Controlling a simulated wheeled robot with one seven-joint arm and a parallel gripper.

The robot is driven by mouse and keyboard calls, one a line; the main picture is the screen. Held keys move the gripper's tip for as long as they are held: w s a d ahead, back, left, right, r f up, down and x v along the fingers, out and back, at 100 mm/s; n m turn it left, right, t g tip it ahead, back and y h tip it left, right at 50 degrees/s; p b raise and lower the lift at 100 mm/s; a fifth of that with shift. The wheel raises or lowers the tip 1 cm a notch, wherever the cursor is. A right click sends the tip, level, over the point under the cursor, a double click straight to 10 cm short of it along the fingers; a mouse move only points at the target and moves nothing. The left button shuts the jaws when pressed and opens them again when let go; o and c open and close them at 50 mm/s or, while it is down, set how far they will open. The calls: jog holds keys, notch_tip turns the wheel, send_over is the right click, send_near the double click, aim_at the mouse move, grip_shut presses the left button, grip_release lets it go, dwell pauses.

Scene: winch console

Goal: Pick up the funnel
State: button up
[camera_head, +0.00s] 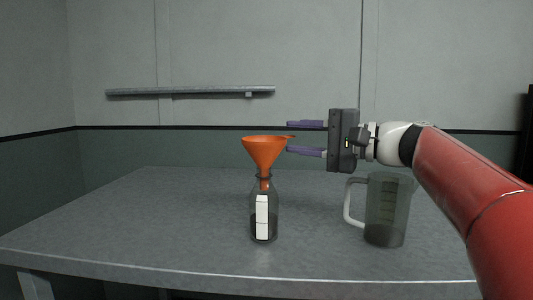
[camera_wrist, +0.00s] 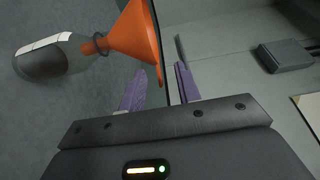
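An orange funnel (camera_head: 264,152) stands upright with its spout in the neck of a clear bottle (camera_head: 264,222) with a white label and dark contents. The funnel also shows in the wrist view (camera_wrist: 138,38), with the bottle (camera_wrist: 45,58) to its left. My gripper (camera_head: 306,138) is open, to the right of the funnel at about rim height, its purple fingers pointing left. In the wrist view, the fingertips (camera_wrist: 160,80) are spread and the funnel's rim tab lies just ahead of them, near the gap. Nothing is held between them.
A clear measuring jug (camera_head: 386,212) with a pale handle stands right of the bottle, below my arm. The grey table (camera_head: 140,225) is bare on the left. A grey rail (camera_head: 190,91) is on the back wall. A dark box (camera_wrist: 285,56) shows in the wrist view.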

aim_at(276, 138)
jog(key=x, duration=0.3)
jog(key=p+x, duration=0.1)
jog(key=x, duration=0.2)
jog(key=shift+w+f, duration=0.1)
jog(key=shift+f, duration=0.1)
grip_shut()
